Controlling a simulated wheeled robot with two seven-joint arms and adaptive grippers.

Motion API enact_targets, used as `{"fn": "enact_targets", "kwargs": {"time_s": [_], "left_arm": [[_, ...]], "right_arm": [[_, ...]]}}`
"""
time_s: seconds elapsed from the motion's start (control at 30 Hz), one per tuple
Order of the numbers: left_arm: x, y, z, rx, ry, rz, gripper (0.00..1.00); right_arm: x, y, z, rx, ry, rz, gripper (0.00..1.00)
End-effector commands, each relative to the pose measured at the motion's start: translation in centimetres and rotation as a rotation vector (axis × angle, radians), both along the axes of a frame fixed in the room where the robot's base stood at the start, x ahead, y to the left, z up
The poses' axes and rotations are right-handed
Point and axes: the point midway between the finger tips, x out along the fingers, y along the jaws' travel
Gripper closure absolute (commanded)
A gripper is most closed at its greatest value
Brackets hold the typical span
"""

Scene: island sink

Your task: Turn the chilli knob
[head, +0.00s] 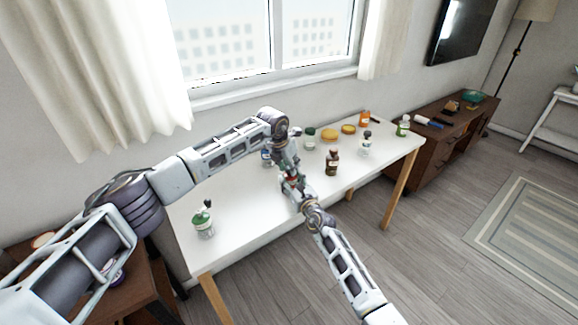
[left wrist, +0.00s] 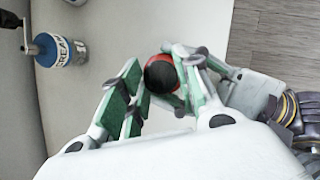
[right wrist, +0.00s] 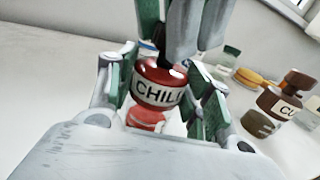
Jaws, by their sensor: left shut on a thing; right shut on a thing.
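The red chilli jar (right wrist: 157,90) stands upright on the white table, with a label starting "CHIL" facing the right wrist camera. It also shows small and red between my grippers in the head view (head: 291,179). My right gripper (right wrist: 160,108) is shut on the jar's body from the side. My left gripper (head: 287,168) comes down from above and is shut at the jar's top. In the left wrist view the jar's dark knob (left wrist: 163,76) sits on the red top between the left fingers. The fingers partly hide the knob.
A blue-labelled jar with a side crank (left wrist: 62,50) stands near the chilli jar. A green jar (head: 203,222) is at the table's near left. A brown jar (head: 332,163) and several other containers and yellow items (head: 330,134) stand to the right.

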Motion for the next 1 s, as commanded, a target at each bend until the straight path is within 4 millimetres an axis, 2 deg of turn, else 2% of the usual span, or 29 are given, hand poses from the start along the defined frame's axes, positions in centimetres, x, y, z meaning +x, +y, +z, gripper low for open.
{"fn": "enact_targets", "kwargs": {"time_s": [1.0], "left_arm": [[0.23, 0.28, 0.01, 0.001, 0.001, -0.388, 0.91]], "right_arm": [[0.00, -0.02, -0.02, 0.000, 0.000, 0.000, 0.76]]}}
